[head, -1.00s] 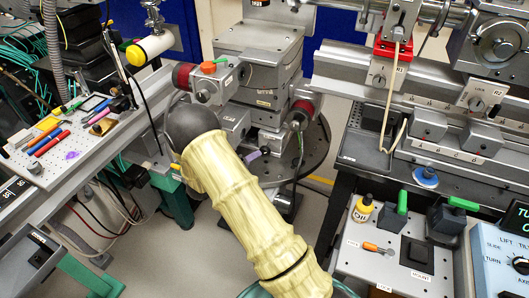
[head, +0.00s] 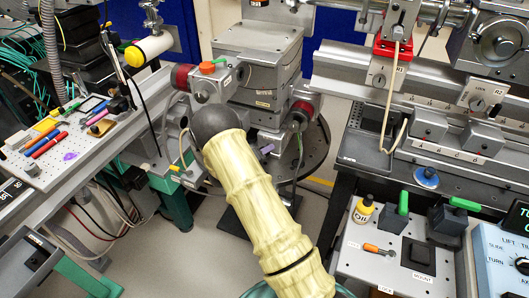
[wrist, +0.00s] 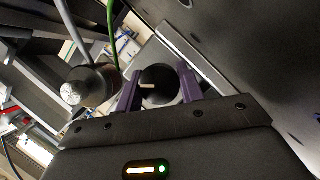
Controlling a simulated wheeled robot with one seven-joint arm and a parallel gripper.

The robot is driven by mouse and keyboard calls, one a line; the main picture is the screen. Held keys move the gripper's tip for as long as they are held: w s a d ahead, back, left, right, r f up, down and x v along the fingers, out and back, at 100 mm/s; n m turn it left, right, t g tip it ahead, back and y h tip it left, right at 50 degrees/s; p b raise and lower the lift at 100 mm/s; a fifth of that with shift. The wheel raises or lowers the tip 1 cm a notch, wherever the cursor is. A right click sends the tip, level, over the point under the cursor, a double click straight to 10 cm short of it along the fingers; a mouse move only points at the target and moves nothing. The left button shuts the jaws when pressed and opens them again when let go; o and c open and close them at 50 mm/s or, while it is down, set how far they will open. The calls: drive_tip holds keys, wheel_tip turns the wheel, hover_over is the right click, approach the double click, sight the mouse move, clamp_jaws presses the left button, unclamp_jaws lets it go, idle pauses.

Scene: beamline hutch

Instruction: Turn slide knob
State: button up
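In the wrist view, a dark round knob (wrist: 158,91) with a pale pointer mark shows between the two purple fingers of my gripper (wrist: 160,72). It looks like the slide knob, but no label on it can be read. The fingers stand apart, one on each side of the knob in the picture. I cannot tell whether they touch it. In the head view, my sleeved arm and dark wrist hide the knob and most of the gripper. Only a purple fingertip (head: 266,149) shows, low beside the metal stage stack (head: 262,62).
A cylindrical motor (wrist: 88,85) with cables sits left of the knob. An orange-topped block (head: 207,78) and a red-ringed part (head: 303,108) flank the stack.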

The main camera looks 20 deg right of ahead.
drive_tip(key=c, duration=0.3)
drive_tip(key=shift+c, duration=0.2)
drive_tip(key=shift+m+y, duration=0.3)
drive_tip(key=shift+m, duration=0.1)
drive_tip(key=shift+m+t+y+p, duration=0.4)
drive_tip(key=shift+m+y+p, duration=0.1)
drive_tip(key=shift+m, duration=0.4)
drive_tip(key=shift+m+t+y, duration=0.3)
drive_tip(key=shift+m+y, duration=0.2)
drive_tip(key=shift+m, duration=0.4)
drive_tip(key=m+t+y+b, duration=0.1)
drive_tip(key=b, duration=0.1)
drive_tip(key=m+y+b, duration=0.1)
drive_tip(key=m+b, duration=0.1)
drive_tip(key=shift+f+m+t+b, duration=0.25)
drive_tip(key=shift+m+t+b, duration=0.05)
drive_tip(key=shift+t, duration=0.1)
drive_tip(key=shift+r+m+t+y+b, duration=0.25)
drive_tip(key=shift+m+t+y+b, duration=0.2)
drive_tip(key=shift+m+b, duration=0.7)
